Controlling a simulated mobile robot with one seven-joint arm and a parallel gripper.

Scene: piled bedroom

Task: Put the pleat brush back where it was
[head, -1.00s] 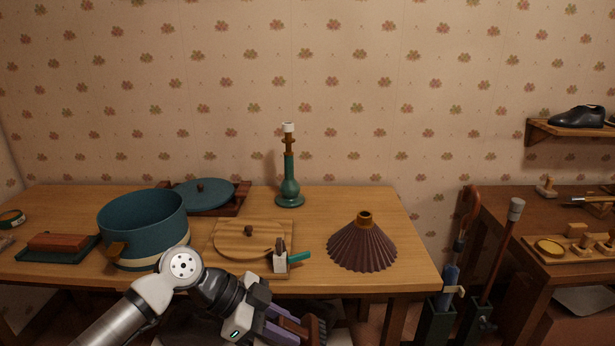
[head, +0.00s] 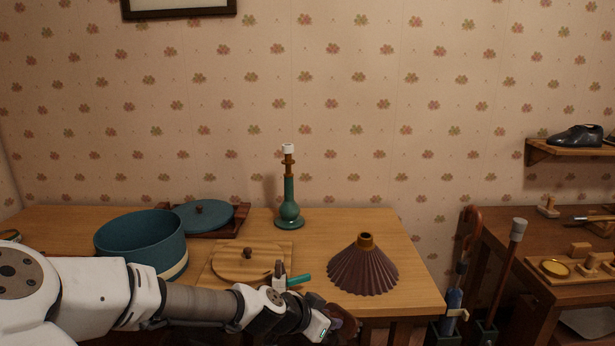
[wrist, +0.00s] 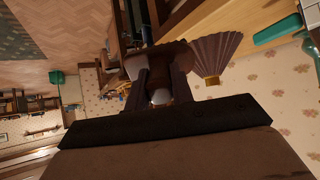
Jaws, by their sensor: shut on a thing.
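My gripper (head: 333,322) is low at the table's front edge, in front of the pleated lampshade. In the wrist view my gripper (wrist: 161,85) has its two dark fingers shut on the pleat brush (wrist: 160,56), a brown wooden piece. In the head view the brush (head: 345,325) shows only as a dark brown shape at the fingertips, largely hidden. The maroon pleated lampshade (head: 362,270) stands on the table just beyond; it also shows in the wrist view (wrist: 211,55). The brush looks apart from the shade in the head view.
Right are canes (head: 505,262) and a side table with brushes (head: 560,268).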

